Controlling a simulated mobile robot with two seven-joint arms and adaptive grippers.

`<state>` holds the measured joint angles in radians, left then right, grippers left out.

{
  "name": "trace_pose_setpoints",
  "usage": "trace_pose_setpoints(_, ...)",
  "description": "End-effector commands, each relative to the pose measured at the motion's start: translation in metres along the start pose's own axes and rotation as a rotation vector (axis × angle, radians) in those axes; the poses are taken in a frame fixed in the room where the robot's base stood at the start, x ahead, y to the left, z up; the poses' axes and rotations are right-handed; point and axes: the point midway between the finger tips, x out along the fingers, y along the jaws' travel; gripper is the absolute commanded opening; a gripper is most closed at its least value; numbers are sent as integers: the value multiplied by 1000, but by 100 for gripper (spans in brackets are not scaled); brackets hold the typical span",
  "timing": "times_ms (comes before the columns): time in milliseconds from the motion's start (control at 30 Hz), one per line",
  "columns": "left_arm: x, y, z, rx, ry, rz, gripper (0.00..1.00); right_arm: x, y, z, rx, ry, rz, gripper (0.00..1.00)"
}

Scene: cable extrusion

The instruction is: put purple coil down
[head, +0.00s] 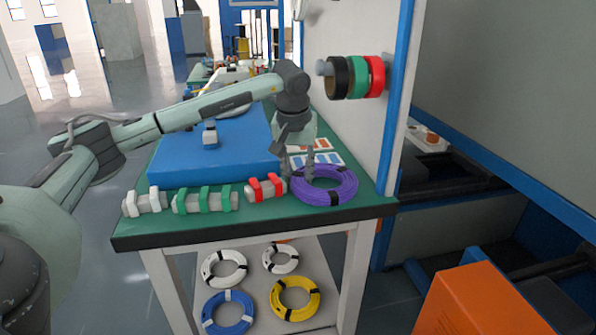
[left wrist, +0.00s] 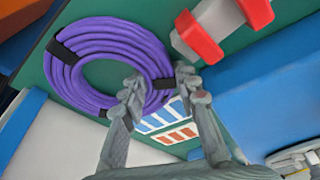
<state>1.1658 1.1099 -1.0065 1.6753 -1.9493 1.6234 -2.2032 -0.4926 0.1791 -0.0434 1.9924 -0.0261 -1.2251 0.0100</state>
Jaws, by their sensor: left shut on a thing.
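The purple coil (head: 322,199) is at the front right corner of the green table top (head: 250,220), flat on it or just above; I cannot tell which. It has black tape bands and also shows in the left wrist view (left wrist: 120,32). My left gripper (head: 299,172) points down at the coil's left far edge and is shut on it. In the left wrist view my two fingers (left wrist: 160,95) stand on either side of the coil's strands. My right gripper is not in view.
Left of the coil lie connectors with red (head: 266,188), green (head: 205,199) and white clips. A blue box (head: 215,155) stands behind them. Black, green and red coils (head: 359,77) hang on a wall peg. White, blue and yellow coils (head: 295,312) lie on the lower shelf.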

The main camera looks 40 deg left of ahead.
Motion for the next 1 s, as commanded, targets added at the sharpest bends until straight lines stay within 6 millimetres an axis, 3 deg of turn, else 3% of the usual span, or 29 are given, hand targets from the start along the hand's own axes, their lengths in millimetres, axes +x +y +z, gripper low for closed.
trace_pose_setpoints(233,2,0,0,0,1,1,0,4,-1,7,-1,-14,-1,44)
trace_pose_setpoints(267,2,0,1,0,0,0,31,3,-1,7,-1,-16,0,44)
trace_pose_setpoints(333,2,0,0,0,0,0,39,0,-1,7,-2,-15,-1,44)
trace_pose_setpoints(733,-8,0,-1,0,3,2,39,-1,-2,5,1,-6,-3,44)
trace_pose_setpoints(1000,-62,1,-1,0,4,3,39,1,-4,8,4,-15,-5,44)
